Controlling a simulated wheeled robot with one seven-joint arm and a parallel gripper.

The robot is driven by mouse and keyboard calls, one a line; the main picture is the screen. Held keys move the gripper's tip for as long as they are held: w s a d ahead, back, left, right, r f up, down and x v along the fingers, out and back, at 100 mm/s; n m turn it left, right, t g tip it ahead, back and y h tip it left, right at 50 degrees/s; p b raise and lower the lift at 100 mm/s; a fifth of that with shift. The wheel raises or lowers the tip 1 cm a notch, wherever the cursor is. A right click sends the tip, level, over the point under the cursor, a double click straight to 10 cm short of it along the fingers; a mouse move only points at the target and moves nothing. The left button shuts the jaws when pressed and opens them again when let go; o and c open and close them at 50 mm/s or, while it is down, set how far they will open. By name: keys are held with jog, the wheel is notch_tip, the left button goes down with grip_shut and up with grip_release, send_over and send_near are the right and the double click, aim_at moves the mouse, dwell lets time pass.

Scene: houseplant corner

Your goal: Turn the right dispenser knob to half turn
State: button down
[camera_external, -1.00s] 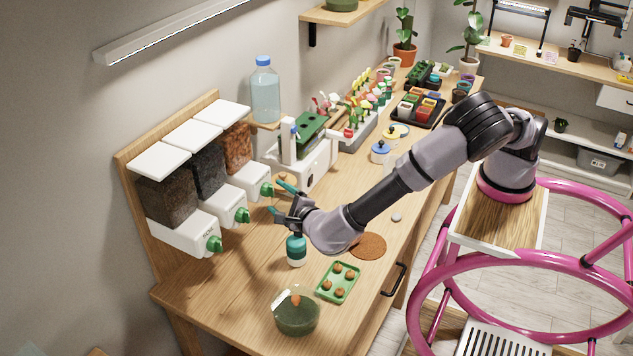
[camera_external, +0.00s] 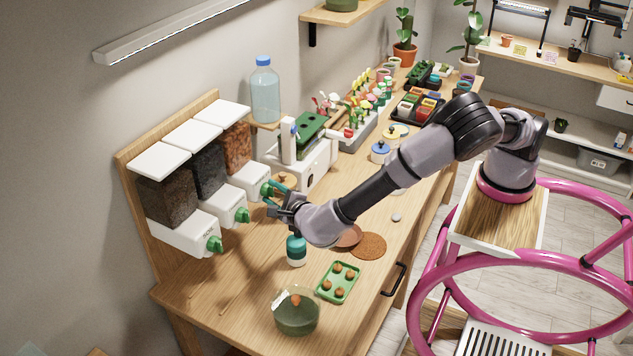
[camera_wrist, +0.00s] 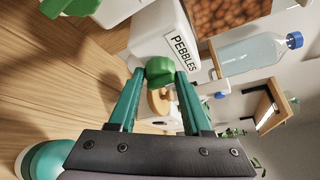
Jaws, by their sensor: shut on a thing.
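The right dispenser (camera_external: 247,181) is the one with orange-brown pebbles, and its white housing reads "PEBBLES" in the wrist view (camera_wrist: 165,35). Its green knob (camera_wrist: 160,71) sits between the tips of my gripper's teal fingers, which are shut on it. In the external view my gripper (camera_external: 272,190) reaches the knob from the front right, and the fingers partly cover the knob. How far the knob is turned is hard to tell. The middle dispenser's green knob (camera_external: 242,215) and the left dispenser's green knob (camera_external: 214,244) are free.
A teal and white bottle (camera_external: 296,250) stands on the table just below my wrist. A glass bowl (camera_external: 296,312) and a green tray (camera_external: 338,282) are nearer the front. A clear water bottle (camera_external: 265,92) stands behind the right dispenser. A white machine (camera_external: 310,160) is beside it.

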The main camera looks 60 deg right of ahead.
jog(key=m+y, duration=0.1)
jog(key=m+g+y, duration=0.1)
jog(key=m, duration=0.1)
jog(key=shift+d+r, duration=0.2)
jog(key=m+y, duration=0.3)
jog(key=shift+d+r+m+g+y, duration=0.2)
jog(key=shift+m+g+y, duration=0.1)
jog(key=shift+g, duration=0.1)
jog(key=m+y, duration=0.1)
jog(key=m, duration=0.1)
jog(key=m+y, duration=0.1)
jog(key=y, duration=0.1)
jog(key=m+y, duration=0.2)
jog(key=shift+d+f+m+t, duration=0.1)
jog(key=shift+d+m+t, duration=0.2)
jog(key=shift+d, duration=0.1)
jog(key=shift+y, duration=0.3)
dwell(0.3)
jog(key=shift+c, duration=1.8)
grip_release()
